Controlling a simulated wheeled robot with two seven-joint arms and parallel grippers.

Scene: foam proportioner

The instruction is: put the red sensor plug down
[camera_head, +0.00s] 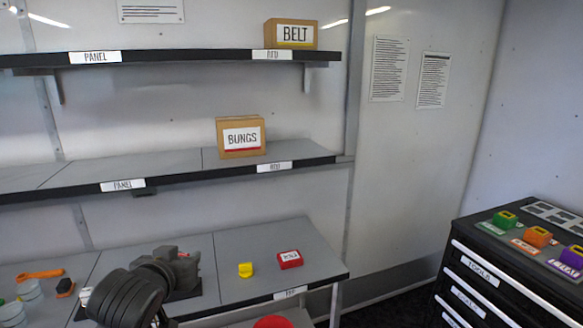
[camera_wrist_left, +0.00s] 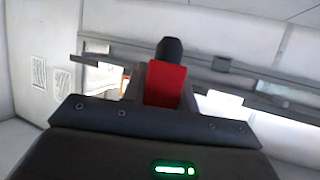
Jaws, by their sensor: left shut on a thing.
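The red sensor plug (camera_wrist_left: 165,88), a red block with a black rounded end, shows in the left wrist view. My left gripper (camera_wrist_left: 164,75) is shut on it, with a dark finger on each side. In the head view my dark left wrist (camera_head: 130,293) is low at the left, in front of the workbench (camera_head: 225,290). My right gripper is in neither view.
A grey device (camera_head: 180,272) stands beyond my wrist on the bench. A yellow piece (camera_head: 245,270) and a red labelled box (camera_head: 289,259) lie to its right, with bare surface around them. Shelves with a BUNGS box (camera_head: 240,138) and a BELT box (camera_head: 290,34) hang above.

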